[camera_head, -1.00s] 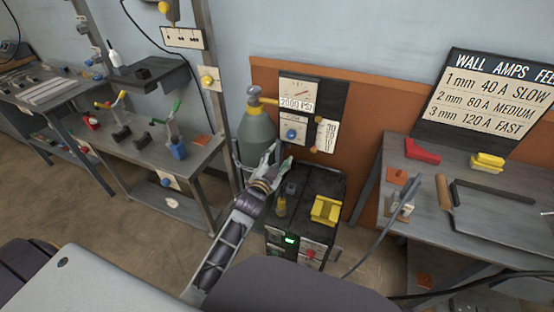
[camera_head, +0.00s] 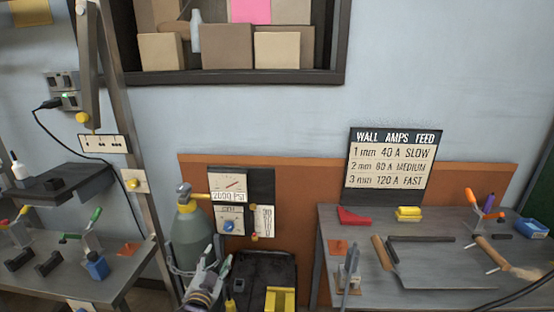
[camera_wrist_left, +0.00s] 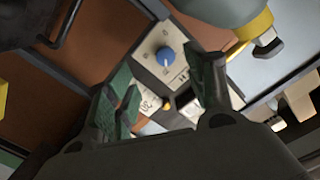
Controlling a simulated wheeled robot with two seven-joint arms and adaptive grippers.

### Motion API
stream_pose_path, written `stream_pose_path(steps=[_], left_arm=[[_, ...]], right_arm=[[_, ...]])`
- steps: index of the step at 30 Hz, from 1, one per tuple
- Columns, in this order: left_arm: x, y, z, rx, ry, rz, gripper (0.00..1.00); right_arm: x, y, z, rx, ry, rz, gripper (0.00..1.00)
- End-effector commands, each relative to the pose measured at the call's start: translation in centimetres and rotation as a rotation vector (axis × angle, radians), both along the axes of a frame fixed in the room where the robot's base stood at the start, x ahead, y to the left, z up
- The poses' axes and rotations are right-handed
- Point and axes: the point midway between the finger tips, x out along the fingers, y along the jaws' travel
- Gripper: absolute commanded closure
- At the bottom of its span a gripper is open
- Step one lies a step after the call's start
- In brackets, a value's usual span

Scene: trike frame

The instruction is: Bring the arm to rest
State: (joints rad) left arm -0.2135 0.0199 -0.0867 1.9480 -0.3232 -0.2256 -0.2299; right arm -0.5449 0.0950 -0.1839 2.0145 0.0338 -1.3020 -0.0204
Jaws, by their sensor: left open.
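My left gripper (camera_head: 208,274) is at the bottom of the head view, in front of the green gas cylinder (camera_head: 190,240) and left of the dark welding machine (camera_head: 266,270). Its jaws are open and nothing shows between them. In the left wrist view the two fingers (camera_wrist_left: 160,95) stand apart, with the gauge panel's blue knob (camera_wrist_left: 165,56) beyond them. The gauge panel (camera_head: 230,187) hangs above the gripper in the head view. My right gripper is not in view.
A workbench (camera_head: 450,280) at the right holds a red block (camera_head: 353,217), a yellow block (camera_head: 408,213) and a framed plate. A second bench (camera_head: 125,268) with clamps stands at the left. A shelf with boxes (camera_head: 227,47) is on the wall above. A wall chart (camera_head: 390,165) hangs at the right.

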Motion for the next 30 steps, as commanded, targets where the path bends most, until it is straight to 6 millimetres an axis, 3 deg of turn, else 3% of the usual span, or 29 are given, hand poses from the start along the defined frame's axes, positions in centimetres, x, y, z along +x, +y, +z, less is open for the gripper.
stream_pose_path(steps=[8,17,23,30], left_arm=[[-0.7,1.2,-4.5,-0.09,0.208,0.068,0.45],[-3.1,1.5,-9.6,-0.209,0.474,0.142,0.45],[-5.5,0.8,-12.5,-0.278,0.653,0.177,0.45],[-10.2,-0.6,-16.3,-0.334,0.884,0.204,0.45]], right_arm=[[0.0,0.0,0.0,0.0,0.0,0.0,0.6],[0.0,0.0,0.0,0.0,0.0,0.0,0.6],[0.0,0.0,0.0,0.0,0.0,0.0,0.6],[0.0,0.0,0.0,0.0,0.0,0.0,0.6]])
